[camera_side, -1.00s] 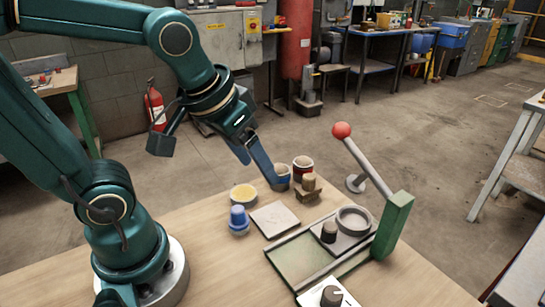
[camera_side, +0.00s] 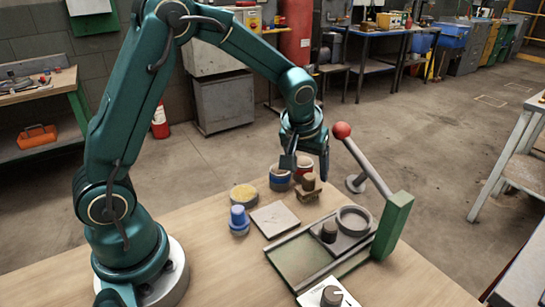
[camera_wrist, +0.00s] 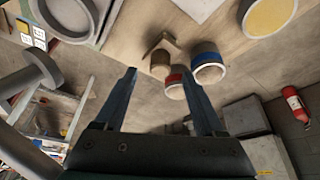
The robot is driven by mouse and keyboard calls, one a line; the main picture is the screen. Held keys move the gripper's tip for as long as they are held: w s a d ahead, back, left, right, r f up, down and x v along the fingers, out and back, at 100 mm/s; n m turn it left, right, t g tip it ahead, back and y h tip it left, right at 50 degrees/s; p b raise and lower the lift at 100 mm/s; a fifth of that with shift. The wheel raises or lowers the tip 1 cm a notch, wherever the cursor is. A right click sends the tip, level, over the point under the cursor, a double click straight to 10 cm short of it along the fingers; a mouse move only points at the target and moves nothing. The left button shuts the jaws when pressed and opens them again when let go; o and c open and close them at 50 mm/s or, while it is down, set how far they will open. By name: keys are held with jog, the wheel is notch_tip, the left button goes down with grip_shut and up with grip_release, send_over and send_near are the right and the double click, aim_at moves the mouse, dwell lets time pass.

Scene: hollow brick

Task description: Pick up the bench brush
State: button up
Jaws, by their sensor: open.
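The likely bench brush, a small brown block with a stubby upright knob (camera_side: 308,184), stands near the far edge of the wooden table. In the wrist view its brown top (camera_wrist: 160,62) shows just beyond the fingertips, with a pale wooden strip beside it. My gripper (camera_side: 306,165) points down above it, open and empty. The wrist view shows both fingers (camera_wrist: 158,73) spread apart, the brown top between and past their tips. I cannot tell the exact height gap.
A red-banded pot (camera_wrist: 176,84) and a blue-banded pot (camera_side: 280,178) stand close beside the brush. A yellow-filled bowl (camera_side: 244,195), a blue cup (camera_side: 239,221) and a pale tile (camera_side: 275,219) lie left. A green press with a red-knobbed lever (camera_side: 342,131) stands right.

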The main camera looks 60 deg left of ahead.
jog(key=shift+x, duration=1.4)
grip_shut()
jog(key=shift+r, duration=0.1)
jog(key=shift+r, duration=0.5)
jog(key=s+d, duration=0.1)
jog(key=s, duration=0.1)
jog(key=s+d, duration=0.1)
jog(key=s, duration=0.1)
jog(key=s+d, duration=0.2)
jog(key=s, duration=0.1)
jog(key=shift+r, duration=0.35)
notch_tip(320, 180, up, 13)
jog(key=shift+r, duration=0.1)
